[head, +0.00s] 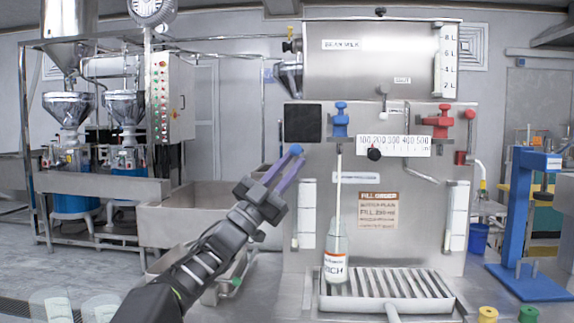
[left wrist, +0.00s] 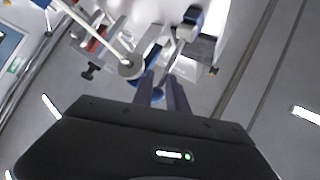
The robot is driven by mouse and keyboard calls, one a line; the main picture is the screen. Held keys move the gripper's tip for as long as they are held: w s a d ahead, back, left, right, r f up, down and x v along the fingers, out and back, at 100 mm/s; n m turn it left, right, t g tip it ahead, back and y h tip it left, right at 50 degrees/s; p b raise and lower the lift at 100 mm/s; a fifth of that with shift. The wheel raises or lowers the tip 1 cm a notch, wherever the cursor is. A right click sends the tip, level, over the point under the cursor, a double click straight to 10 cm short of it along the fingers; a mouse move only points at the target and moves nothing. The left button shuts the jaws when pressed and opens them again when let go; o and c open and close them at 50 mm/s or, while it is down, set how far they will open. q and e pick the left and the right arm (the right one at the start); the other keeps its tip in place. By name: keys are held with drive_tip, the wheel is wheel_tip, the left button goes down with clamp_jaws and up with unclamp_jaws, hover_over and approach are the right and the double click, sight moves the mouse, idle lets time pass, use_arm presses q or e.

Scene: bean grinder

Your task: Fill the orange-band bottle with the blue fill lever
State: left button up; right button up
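The orange-band bottle (head: 336,262) stands upright on the slatted drip tray (head: 330,301); it is clear with a white label. A thin pale vertical line, tube or stream, runs down to its mouth from below the blue valve (head: 340,120). A blue knob (head: 297,149), apparently the fill lever's end, is left of the valve. My left gripper (head: 292,156) has its purple fingers at this knob, with a gap between them. In the left wrist view the blue knob (left wrist: 159,91) shows between or just beyond the fingertips; contact cannot be told. My right gripper is out of view.
The steel machine has a red valve (head: 440,121), a scale with a black knob (head: 374,153) and a brown fill sign (head: 378,210). A steel sink (head: 185,215) is at left. A blue stand (head: 519,225) and small yellow (head: 488,314) and green caps are at right.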

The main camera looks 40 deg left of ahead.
use_arm(q)
drive_tip(key=shift+o, duration=1.4)
drive_tip(key=shift+w+d+f, duration=0.15)
drive_tip(key=shift+w+f, duration=0.05)
drive_tip(key=shift+w, duration=0.05)
drive_tip(key=shift+o, duration=0.2)
drive_tip(key=shift+r, duration=0.1)
drive_tip(key=shift+s, duration=0.15)
drive_tip(key=v, duration=0.7)
drive_tip(key=shift+s+f+b, duration=0.2)
drive_tip(key=shift+f+b, duration=0.05)
drive_tip(key=shift+b, duration=0.05)
